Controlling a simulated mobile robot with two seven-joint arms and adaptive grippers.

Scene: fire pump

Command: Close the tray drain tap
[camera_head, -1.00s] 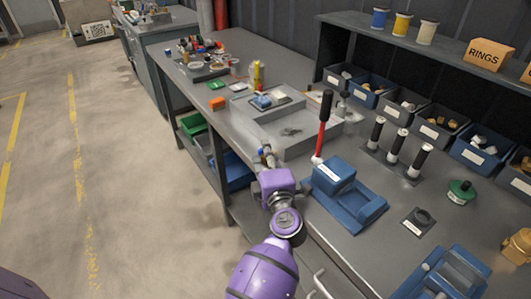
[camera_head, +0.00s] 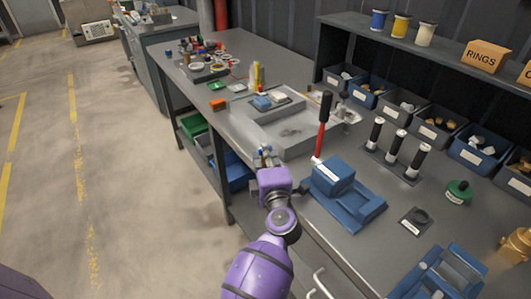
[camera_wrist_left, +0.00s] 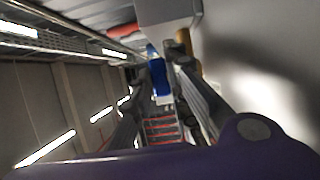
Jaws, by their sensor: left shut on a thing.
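The grey metal tray (camera_head: 290,138) sits on the workbench, with its front left corner beside my left gripper (camera_head: 265,157). The tap is small and mostly hidden by the fingers in the head view. In the left wrist view a blue lever (camera_wrist_left: 159,76) stands between the two fingers of my left gripper (camera_wrist_left: 162,85), which are shut on it. A brass-coloured part (camera_wrist_left: 184,42) of the tap shows just beyond the right finger, below the tray's grey wall. The exact angle of the lever is hard to tell. My right gripper is not in view.
A blue fixture (camera_head: 338,190) with a red-shafted tool (camera_head: 322,125) beside it stands close right of my left wrist. Dark upright cylinders (camera_head: 395,150) and parts bins (camera_head: 440,125) stand farther right. The floor left of the bench is clear.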

